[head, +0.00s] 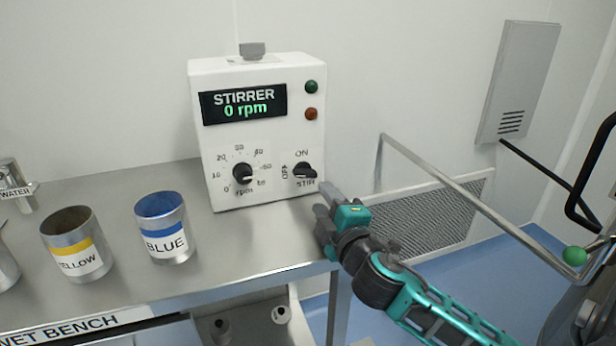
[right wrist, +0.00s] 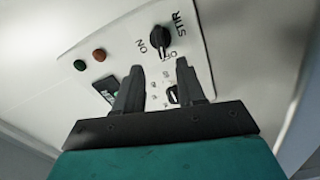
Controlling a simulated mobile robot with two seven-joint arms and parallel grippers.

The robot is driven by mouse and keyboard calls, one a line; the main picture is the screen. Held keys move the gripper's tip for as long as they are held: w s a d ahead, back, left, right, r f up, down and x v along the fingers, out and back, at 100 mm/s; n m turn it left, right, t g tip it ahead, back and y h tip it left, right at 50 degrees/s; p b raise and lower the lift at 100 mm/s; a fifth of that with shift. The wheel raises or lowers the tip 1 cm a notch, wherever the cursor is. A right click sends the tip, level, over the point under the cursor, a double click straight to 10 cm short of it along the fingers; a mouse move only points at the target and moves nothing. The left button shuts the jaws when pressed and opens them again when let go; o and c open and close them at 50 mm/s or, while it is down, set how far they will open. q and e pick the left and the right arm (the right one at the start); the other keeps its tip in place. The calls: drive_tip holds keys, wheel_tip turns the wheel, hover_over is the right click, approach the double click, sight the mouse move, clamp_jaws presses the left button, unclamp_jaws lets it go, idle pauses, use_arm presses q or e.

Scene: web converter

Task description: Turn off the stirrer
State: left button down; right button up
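The white stirrer box (head: 257,135) stands on the metal bench, with its display (head: 243,105) reading "STIRRER 0 rpm". Its black STIR switch knob (head: 305,171) has ON above and OFF to the left. The knob's bar lies roughly level, along the OFF direction. The knob also shows in the right wrist view (right wrist: 159,40), beyond the fingertips. My right gripper (head: 325,200) is just right of and below the knob, apart from it. In the right wrist view its fingers (right wrist: 161,72) are spread with nothing between them. My left gripper is out of view.
The rpm dial (head: 242,173) sits left of the switch. A green lamp (head: 312,87) and a red lamp (head: 311,114) are above it. A blue-paint can (head: 165,240) and a yellow-paint can (head: 77,255) stand left on the bench. A metal rail (head: 450,185) runs at right.

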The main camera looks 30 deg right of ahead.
sight(307, 176)
drive_tip(key=x, duration=0.9)
drive_tip(key=shift+w, duration=0.35)
drive_tip(key=shift+c, duration=0.2)
clamp_jaws()
